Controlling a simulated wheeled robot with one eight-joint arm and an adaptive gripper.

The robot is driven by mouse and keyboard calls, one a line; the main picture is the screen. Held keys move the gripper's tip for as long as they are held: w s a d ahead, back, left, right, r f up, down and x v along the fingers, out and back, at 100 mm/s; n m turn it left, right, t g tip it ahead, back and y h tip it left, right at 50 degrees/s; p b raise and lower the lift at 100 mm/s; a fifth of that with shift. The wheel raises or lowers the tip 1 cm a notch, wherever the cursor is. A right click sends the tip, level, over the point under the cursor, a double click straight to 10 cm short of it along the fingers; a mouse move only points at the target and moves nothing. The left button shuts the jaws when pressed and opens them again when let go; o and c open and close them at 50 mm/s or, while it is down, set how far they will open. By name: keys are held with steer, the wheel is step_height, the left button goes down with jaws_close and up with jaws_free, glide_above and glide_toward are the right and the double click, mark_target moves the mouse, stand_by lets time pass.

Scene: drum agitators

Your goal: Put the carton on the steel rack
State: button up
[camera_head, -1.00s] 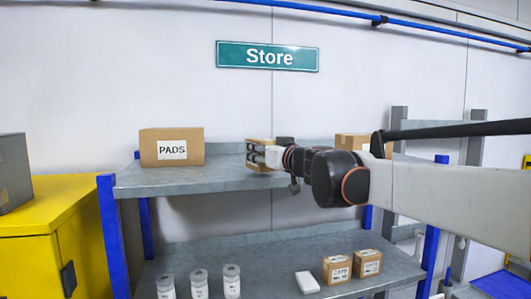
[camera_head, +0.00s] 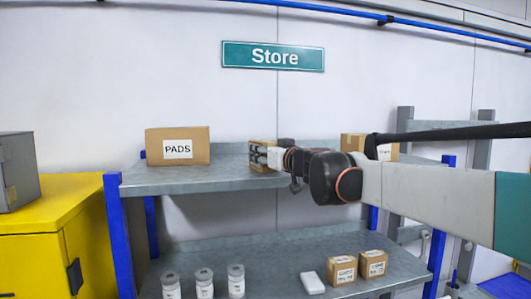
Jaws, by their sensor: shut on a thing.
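A small brown carton (camera_head: 258,146) is at the top shelf of the steel rack (camera_head: 200,181), near its middle. My gripper (camera_head: 262,156) is shut on the carton from the right, and its fingers and wrist cover much of it. The carton's base appears at the level of the shelf surface, but I cannot tell whether it touches. The rack has grey shelves and blue posts.
A PADS box (camera_head: 178,147) stands left on the top shelf, another box (camera_head: 354,143) on the right behind my arm. The lower shelf holds clear jars (camera_head: 204,284), a white block (camera_head: 312,282) and two small cartons (camera_head: 342,269). A yellow cabinet (camera_head: 40,230) stands left.

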steer(key=o, duration=1.3)
steer(key=shift+c, duration=0.2)
steer(key=v, duration=1.2)
steer(key=s+d+f+m+h+b, duration=0.35)
steer(key=d+f+b, duration=0.3)
steer(key=f, duration=0.45)
steer(key=s+d+f+m+h+b, duration=0.2)
steer(key=s+d+f+h+b, duration=0.3)
steer(key=f+b, duration=0.45)
steer(key=s+d+f+m+h+b, duration=0.25)
steer(key=s+d+f+b, duration=0.2)
steer(key=d+f, duration=0.55)
steer(key=s+a+f+g+b, duration=0.1)
steer(key=s+f+b, duration=0.4)
steer(key=f, duration=0.8)
steer(key=s+a+f+n+g+y+b, duration=0.1)
steer(key=s+f+g+b, duration=0.3)
steer(key=s+f, duration=0.4)
steer(key=s+a+f+g+b, duration=0.2)
steer(key=s+f+b, duration=0.5)
steer(key=f, duration=1.2)
steer(key=shift+s+a+f+n+g+y, duration=0.25)
steer(key=shift+a+n+g+y, duration=0.15)
steer(key=shift+g, duration=0.3)
